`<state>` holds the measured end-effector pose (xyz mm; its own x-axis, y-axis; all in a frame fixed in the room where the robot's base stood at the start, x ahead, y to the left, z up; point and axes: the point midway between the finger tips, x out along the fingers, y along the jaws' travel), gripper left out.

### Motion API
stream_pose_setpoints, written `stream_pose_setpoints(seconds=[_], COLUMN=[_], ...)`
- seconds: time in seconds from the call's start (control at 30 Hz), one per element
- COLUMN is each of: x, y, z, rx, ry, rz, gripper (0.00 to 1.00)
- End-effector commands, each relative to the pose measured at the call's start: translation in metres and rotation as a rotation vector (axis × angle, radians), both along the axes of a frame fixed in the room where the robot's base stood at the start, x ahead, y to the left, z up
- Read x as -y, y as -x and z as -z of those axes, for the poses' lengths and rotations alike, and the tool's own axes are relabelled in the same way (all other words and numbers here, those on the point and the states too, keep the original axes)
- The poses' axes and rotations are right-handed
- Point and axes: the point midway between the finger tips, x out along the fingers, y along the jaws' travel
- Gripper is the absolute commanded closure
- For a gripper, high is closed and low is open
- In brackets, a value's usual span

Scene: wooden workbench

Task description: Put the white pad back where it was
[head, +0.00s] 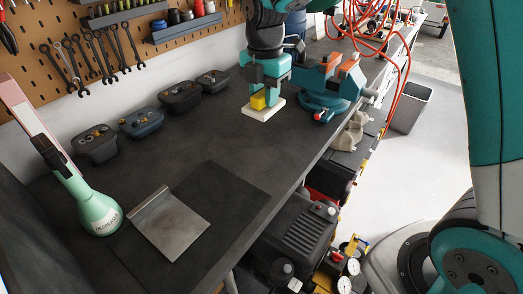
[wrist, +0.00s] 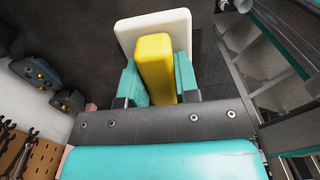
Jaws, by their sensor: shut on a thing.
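The white pad (head: 262,112) is a thin pale plate at the back of the dark bench, left of the teal vise. A yellow block (head: 258,101) stands up from the pad; I cannot tell whether they are joined. My gripper (head: 265,92) points down over the pad. In the wrist view, its teal fingers (wrist: 157,78) are shut on the sides of the yellow block (wrist: 154,55), and the pad (wrist: 126,36) shows beyond the block. The pad lies at or very near the bench top; I cannot tell whether it touches.
The teal vise (head: 322,85) stands close to the right of my gripper. Several dark bins (head: 180,95) line the wall to the left. A green degreaser bottle (head: 96,208), a metal plate (head: 168,222) and a dark mat (head: 222,195) are in front. The middle bench is clear.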

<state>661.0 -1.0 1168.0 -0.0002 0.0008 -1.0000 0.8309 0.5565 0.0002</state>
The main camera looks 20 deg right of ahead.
Motion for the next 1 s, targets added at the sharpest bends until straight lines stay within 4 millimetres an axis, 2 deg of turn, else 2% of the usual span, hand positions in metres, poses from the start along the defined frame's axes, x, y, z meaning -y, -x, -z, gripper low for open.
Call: stream_pose_setpoints(seconds=[0.3, 0.4, 0.83, 1.0], x=[0.003, 0.003, 0.000, 0.000], y=[0.002, 0.001, 0.001, 0.000], z=[0.089, 0.112, 0.166, 0.176], rx=[-0.009, -0.007, -0.003, 0.000], ry=[0.003, 0.001, 0.001, 0.000], rz=[0.005, 0.004, 0.001, 0.001], gripper=[0.90, 0.90, 0.90, 0.90])
